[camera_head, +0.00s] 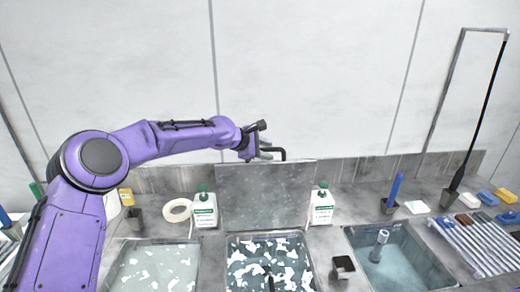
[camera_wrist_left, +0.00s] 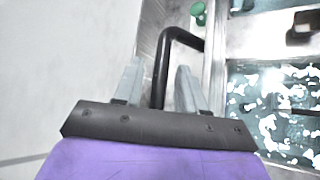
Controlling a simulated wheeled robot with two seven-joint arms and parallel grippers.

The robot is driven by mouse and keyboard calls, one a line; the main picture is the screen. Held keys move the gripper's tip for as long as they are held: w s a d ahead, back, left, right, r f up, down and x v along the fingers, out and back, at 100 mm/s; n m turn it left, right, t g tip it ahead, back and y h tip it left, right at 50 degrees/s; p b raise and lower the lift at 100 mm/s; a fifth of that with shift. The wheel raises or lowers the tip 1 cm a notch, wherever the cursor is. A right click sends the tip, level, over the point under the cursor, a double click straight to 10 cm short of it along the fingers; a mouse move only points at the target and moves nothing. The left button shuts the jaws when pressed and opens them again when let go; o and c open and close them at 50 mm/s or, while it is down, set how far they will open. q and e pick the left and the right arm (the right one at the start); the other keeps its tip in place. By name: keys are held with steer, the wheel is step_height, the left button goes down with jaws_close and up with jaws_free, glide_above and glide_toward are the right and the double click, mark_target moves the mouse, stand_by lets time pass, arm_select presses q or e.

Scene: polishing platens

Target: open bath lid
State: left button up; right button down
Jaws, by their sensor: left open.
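The grey bath lid (camera_head: 265,197) stands upright at the back edge of the middle bath (camera_head: 232,262), which is uncovered. Its black bent handle (camera_head: 279,150) sticks out at the lid's top edge. My left gripper (camera_head: 264,150) is at that handle, at the top of the lid. In the left wrist view the two fingers (camera_wrist_left: 158,85) of my left gripper are apart, with the black handle (camera_wrist_left: 161,72) between them. A gap shows on each side of the handle. My right gripper is not in view.
White bottles with green caps (camera_head: 204,208) (camera_head: 321,205) stand on either side of the lid. A tape ring (camera_head: 177,210) lies further left. Open baths lie left (camera_head: 118,252) and right (camera_head: 350,238) of the middle one. A small dark cup (camera_head: 343,267) sits between two baths.

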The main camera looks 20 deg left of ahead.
mark_target(246, 165)
arm_select(q)
steer(key=b+v, duration=0.2)
steer(key=v, duration=0.7)
steer(key=shift+f+b, duration=0.15)
steer(key=shift+b, duration=0.25)
steer(key=shift+s+a+r, duration=0.2)
steer(key=shift+s+r, duration=0.05)
steer(key=shift+f, duration=0.1)
